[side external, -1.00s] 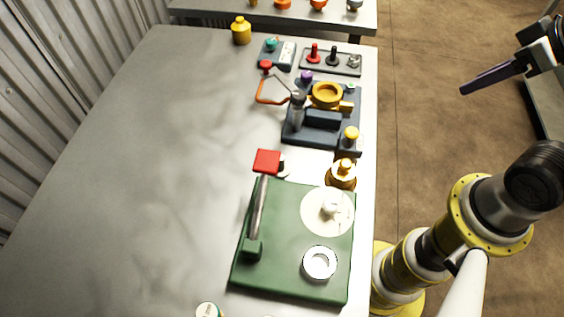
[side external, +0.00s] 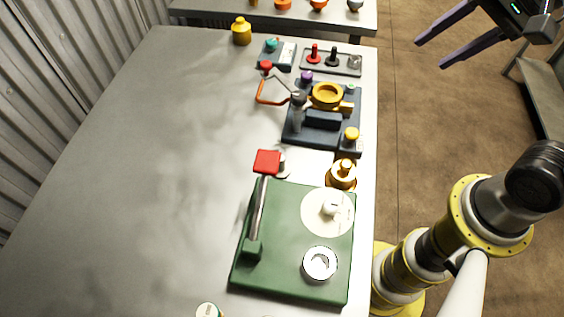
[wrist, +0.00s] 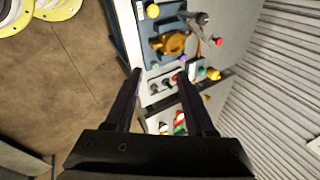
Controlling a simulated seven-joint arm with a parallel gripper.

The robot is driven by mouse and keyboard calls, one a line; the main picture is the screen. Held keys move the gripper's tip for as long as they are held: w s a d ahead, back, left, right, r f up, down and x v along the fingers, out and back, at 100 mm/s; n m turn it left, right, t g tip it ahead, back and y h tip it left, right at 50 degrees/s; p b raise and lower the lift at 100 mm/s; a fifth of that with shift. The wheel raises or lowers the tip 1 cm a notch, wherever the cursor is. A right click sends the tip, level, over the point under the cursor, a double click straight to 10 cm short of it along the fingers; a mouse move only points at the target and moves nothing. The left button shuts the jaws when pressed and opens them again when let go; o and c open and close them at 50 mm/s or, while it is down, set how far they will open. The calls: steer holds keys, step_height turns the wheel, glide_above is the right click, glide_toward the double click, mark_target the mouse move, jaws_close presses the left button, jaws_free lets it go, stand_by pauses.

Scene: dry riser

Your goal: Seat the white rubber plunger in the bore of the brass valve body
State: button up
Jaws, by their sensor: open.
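The brass valve body (side external: 327,95) is a ring-topped piece on a dark blue fixture (side external: 310,140) near the table's right edge; in the wrist view it shows at the top (wrist: 170,43). Its bore faces up. A small tray (side external: 312,68) behind it holds a red plunger, a black plunger and a pale piece (side external: 355,62), perhaps the white plunger. Another white knobbed piece (side external: 330,207) stands on a cream disc on the green board; I cannot tell which is the plunger. My gripper (side external: 430,54) is open and empty, high off the table's right side.
The green board (side external: 290,280) carries a red-ended lever and a white ring (side external: 319,263). A brass knobbed piece (side external: 341,172) stands behind it. An orange handle (side external: 270,95) juts left from the fixture. The table's left half is mostly clear.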

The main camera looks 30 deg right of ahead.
steer(key=w+a+f+m+g+y, duration=0.1)
steer(key=w+a+m+y, duration=0.1)
steer(key=w+a+m, duration=0.3)
steer(key=m+g, duration=0.1)
steer(key=g, duration=0.4)
glide_above(283, 158)
steer(key=d, duration=0.2)
step_height(283, 158, down, 17)
steer(key=shift+w+x, duration=0.2)
steer(key=shift+x, duration=2.9)
jaws_close()
